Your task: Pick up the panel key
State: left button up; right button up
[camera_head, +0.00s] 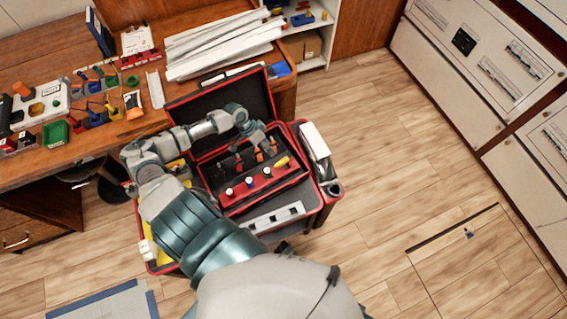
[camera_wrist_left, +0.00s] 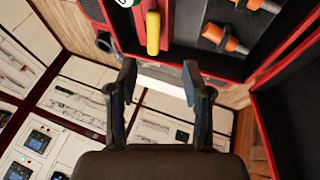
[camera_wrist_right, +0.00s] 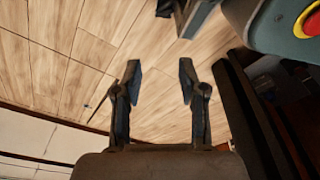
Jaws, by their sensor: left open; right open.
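An open red and black toolbox (camera_head: 289,178) stands on a cart, and I cannot tell for sure which item is the panel key. A small yellow-handled piece (camera_head: 281,163) sits at its right side; it also shows in the left wrist view (camera_wrist_left: 153,33), just beyond the fingertips. Orange-handled tools (camera_wrist_left: 225,38) lie in the dark compartment beside it. My left gripper (camera_head: 262,143) is over the toolbox, open and empty, its fingers (camera_wrist_left: 159,78) apart from the yellow piece. My right gripper (camera_wrist_right: 159,70) is open and empty above the wooden floor, outside the head view.
The toolbox lid (camera_head: 222,108) stands raised behind the tray. A wooden desk (camera_head: 95,148) with bins, tools and white trunking (camera_head: 222,45) is at the left. White breaker cabinets (camera_head: 480,60) line the right. The floor between is largely clear.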

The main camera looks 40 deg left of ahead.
aim_at(282, 160)
pick_arm(q)
jog(key=x, duration=0.5)
jog(key=d+b+x, duration=0.1)
jog(key=x, duration=0.4)
jog(key=shift+a+f, duration=0.1)
jog(key=shift+a, duration=0.05)
jog(key=c, duration=0.8)
jog(key=shift+d, duration=0.25)
grip_shut()
pick_arm(e)
jog(key=w+r, duration=0.2)
jog(key=r, duration=0.1)
jog(key=shift+w+r, duration=0.2)
jog(key=shift+w, duration=0.1)
